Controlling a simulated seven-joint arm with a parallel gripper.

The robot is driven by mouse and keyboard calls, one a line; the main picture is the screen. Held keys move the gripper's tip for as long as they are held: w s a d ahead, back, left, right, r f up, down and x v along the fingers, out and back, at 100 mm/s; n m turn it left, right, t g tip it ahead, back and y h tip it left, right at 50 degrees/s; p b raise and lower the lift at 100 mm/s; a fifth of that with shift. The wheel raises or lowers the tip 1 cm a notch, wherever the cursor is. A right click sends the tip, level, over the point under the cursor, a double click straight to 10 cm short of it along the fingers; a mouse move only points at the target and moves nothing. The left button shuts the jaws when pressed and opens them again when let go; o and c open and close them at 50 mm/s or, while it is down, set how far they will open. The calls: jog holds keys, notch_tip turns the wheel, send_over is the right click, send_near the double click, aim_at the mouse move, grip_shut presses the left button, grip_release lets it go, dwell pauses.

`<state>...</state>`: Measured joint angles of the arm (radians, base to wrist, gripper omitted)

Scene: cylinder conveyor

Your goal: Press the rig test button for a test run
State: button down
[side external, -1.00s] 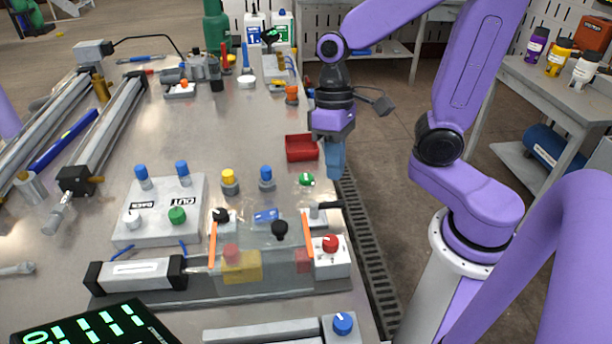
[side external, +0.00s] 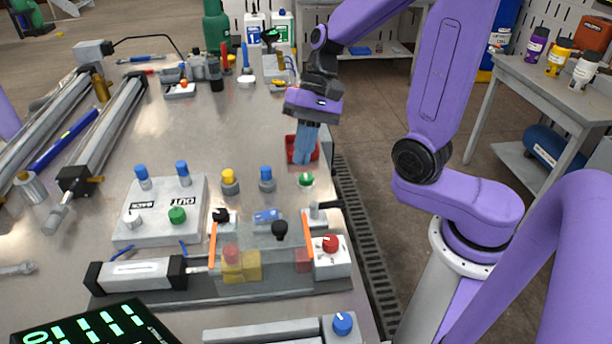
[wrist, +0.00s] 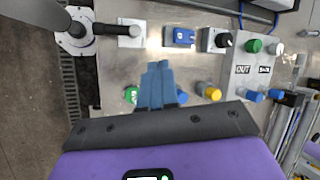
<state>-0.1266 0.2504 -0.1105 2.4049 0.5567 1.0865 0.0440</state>
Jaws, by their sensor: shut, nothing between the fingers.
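My gripper (side external: 301,158) is shut and empty, its blue fingers pointing down above the table's right side. In the wrist view its fingertips (wrist: 158,66) are together. A green button (side external: 306,180) stands near the table edge, just in front of the fingers in the side view. It shows left of the fingers in the wrist view (wrist: 131,95). A blue button (side external: 266,178) and a yellow button (side external: 229,182) stand left of it in the side view. No readable label shows which is the rig test button. The fingers appear apart from these buttons.
A red tray (side external: 291,148) is partly behind the fingers. A panel (side external: 190,192) marked OUT and BACK carries several knobs. A white box with a red knob (side external: 330,243) and a clear-covered cylinder rig (side external: 240,285) stand in front.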

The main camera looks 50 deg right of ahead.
jog(key=w+m+t+y, duration=0.1)
jog(key=m, duration=0.2)
notch_tip(320, 180, up, 2)
jog(key=m+t, duration=0.5)
jog(key=m, duration=0.2)
send_over(311, 176)
jog(key=shift+r+y, duration=0.1)
jog(key=shift+y, duration=0.3)
jog(key=shift+f, duration=4.45)
jog(key=shift+f, duration=0.15)
jog(key=shift+f, duration=0.25)
